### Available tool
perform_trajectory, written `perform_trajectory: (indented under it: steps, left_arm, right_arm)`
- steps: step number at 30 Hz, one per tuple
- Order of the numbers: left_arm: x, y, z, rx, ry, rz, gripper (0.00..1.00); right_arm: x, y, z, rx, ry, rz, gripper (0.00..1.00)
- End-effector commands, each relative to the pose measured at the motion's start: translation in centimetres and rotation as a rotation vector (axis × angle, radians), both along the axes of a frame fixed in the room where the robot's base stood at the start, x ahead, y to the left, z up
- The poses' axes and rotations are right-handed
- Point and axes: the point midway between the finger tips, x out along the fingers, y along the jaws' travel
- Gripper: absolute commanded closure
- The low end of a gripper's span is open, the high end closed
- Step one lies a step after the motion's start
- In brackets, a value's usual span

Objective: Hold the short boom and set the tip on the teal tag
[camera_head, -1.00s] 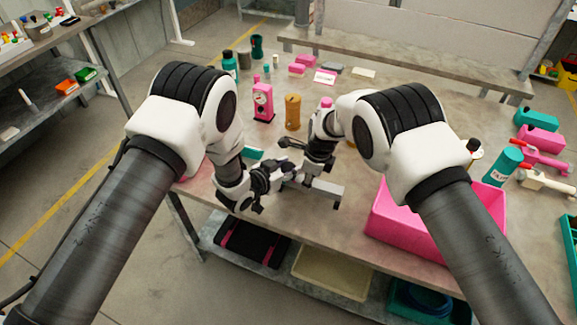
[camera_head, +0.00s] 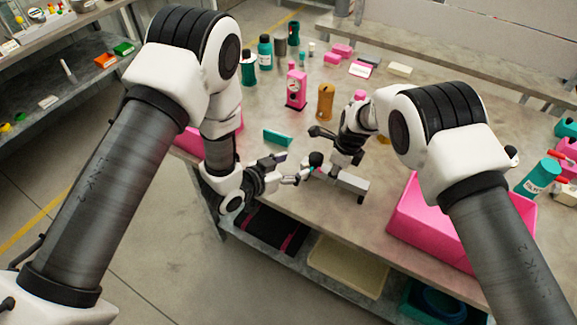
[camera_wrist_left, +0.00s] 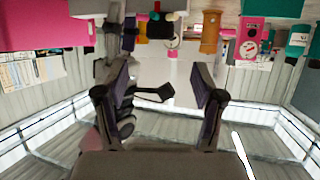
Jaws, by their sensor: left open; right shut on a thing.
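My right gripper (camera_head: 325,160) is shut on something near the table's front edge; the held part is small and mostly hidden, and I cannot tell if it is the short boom. A light grey bar (camera_head: 350,183) with a foot lies just below it. A black knob (camera_head: 315,158) shows at the bar's left end. My left gripper (camera_head: 290,179) is open and empty, left of the knob. Its spread fingers show in the left wrist view (camera_wrist_left: 155,90). A flat teal piece (camera_head: 278,137), possibly the teal tag, lies on the table behind my left gripper.
A pink bin (camera_head: 425,225) stands at the right front. A pink gauge (camera_head: 296,90), an orange cylinder (camera_head: 325,101) and several bottles stand farther back. A pink tray (camera_head: 190,140) is partly hidden behind my left arm. Table between the teal piece and the orange cylinder is clear.

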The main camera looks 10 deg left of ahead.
Motion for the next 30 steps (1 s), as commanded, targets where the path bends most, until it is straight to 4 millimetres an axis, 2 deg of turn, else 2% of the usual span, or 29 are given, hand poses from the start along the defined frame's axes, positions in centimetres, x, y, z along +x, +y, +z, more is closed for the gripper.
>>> perform_trajectory:
  steps: [4, 14, 15, 16, 17, 26, 30]
  left_arm:
    - [-1.1, 0.7, 0.6, -0.001, 0.000, 0.000, 0.32]
    - [-1.1, 0.7, 0.6, -0.001, -0.001, -0.001, 0.32]
    - [-1.1, 0.7, 0.6, -0.001, -0.001, -0.001, 0.32]
    - [-1.1, 0.7, 0.6, -0.001, -0.001, -0.001, 0.32]
    - [-1.1, 0.7, 0.6, -0.001, -0.001, -0.001, 0.32]
    - [-1.1, 0.7, 0.6, -0.001, -0.001, -0.001, 0.32]
    - [-1.1, 0.7, 0.6, 0.000, 0.000, -0.001, 0.32]
  right_arm:
    - [0.0, 0.0, 0.0, 0.000, 0.001, 0.000, 1.00]
    - [0.0, 0.0, 0.0, 0.000, 0.001, 0.000, 1.00]
    - [0.0, 0.0, 0.0, 0.000, 0.001, 0.000, 0.53]
    - [0.0, 0.0, 0.0, 0.000, 0.001, 0.000, 0.43]
    - [0.0, 0.0, 0.0, 0.000, 0.001, 0.000, 0.38]
    - [0.0, 0.0, 0.1, 0.000, 0.000, 0.000, 0.38]
    - [0.0, -0.3, 1.8, -0.002, -0.002, 0.000, 0.38]
